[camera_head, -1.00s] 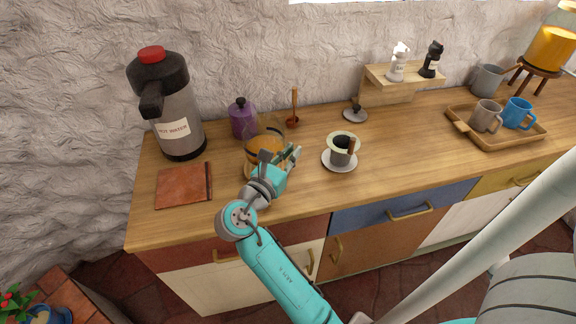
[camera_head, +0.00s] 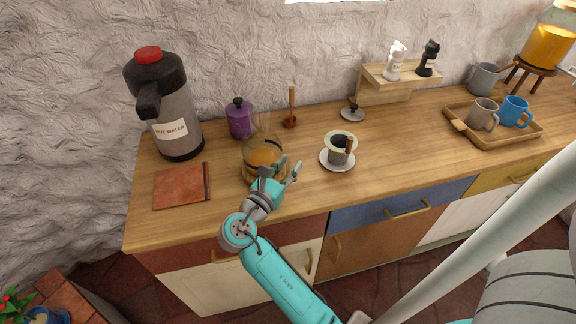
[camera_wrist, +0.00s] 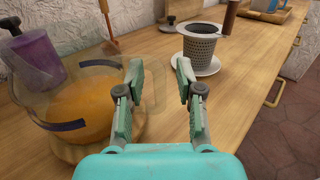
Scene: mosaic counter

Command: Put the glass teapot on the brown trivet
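The glass teapot (camera_head: 264,155), clear with amber liquid inside, stands upright near the counter's left part. It shows at the left of the wrist view (camera_wrist: 88,108). A round brown wooden trivet (camera_wrist: 98,150) shows under its base, mostly covered by the teapot. My gripper (camera_wrist: 160,85) is open, at the teapot's right front side. Its two fingers are apart, with a faint clear part, perhaps the teapot's handle, between them. The left finger overlaps the teapot's edge in the wrist view; I cannot tell if they touch.
A brown square pad (camera_head: 181,186) lies left of the teapot, below the hot water dispenser (camera_head: 174,115). A purple canister (camera_head: 239,120) and a wooden dipper (camera_head: 291,110) stand behind. A strainer cup on a saucer (camera_head: 338,158) is close on the right. A tray (camera_head: 493,140) stands farther right.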

